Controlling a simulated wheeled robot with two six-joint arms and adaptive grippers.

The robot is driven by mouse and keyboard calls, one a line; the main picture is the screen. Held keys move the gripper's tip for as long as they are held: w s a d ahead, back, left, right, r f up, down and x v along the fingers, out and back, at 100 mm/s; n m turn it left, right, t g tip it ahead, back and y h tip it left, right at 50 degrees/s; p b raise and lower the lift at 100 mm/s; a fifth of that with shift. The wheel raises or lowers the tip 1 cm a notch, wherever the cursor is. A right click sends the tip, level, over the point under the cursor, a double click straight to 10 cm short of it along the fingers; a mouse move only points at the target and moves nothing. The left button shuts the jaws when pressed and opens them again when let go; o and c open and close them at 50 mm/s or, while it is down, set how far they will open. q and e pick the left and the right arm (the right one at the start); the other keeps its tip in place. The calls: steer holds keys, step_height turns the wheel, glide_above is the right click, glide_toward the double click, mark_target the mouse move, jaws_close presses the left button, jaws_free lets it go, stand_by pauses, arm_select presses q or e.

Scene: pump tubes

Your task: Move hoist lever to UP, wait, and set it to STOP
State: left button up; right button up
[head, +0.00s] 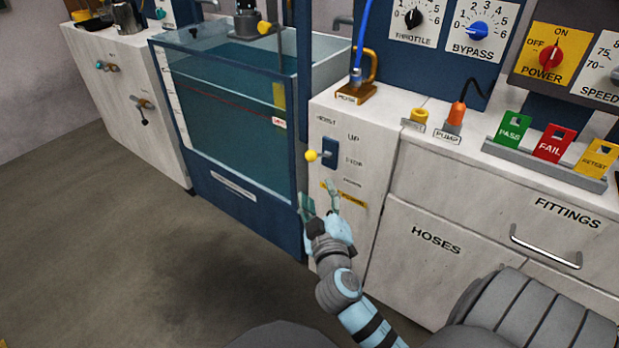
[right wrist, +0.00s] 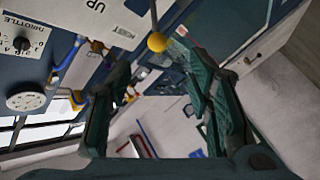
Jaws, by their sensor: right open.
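The hoist lever has a yellow ball knob (head: 311,155) on a dark blue plate (head: 329,154) on the front of the white cabinet. UP is printed at the top beside it, with smaller labels below. The lever sticks out from the plate; its exact setting is hard to tell. My right gripper (head: 319,191) is open and empty, just below the knob, fingers pointing up toward it. In the right wrist view, the yellow knob (right wrist: 157,42) shows beyond and between the open fingertips (right wrist: 150,54), apparently not touched. My left gripper is out of view.
A glass water tank (head: 235,120) stands left of the lever panel. Drawers marked HOSES (head: 435,240) and FITTINGS, with a protruding handle (head: 545,250), are to the right. PASS, FAIL and RETEST tags stand in a grey rack (head: 535,165). The floor in front is clear.

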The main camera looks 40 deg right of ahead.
mark_target(312, 160)
steer(key=x, duration=0.4)
steer(key=b+x, duration=0.1)
steer(key=x, duration=0.8)
steer(key=shift+w+r+b, duration=0.15)
steer(key=shift+r+b, duration=0.15)
steer(key=shift+b, duration=0.05)
steer(key=shift+w+d, duration=0.3)
steer(key=shift+w, duration=0.1)
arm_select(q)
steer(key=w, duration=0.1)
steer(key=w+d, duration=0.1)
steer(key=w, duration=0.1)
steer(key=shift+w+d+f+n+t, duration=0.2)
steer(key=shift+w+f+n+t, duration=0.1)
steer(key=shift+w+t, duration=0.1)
arm_select(e)
jaws_close()
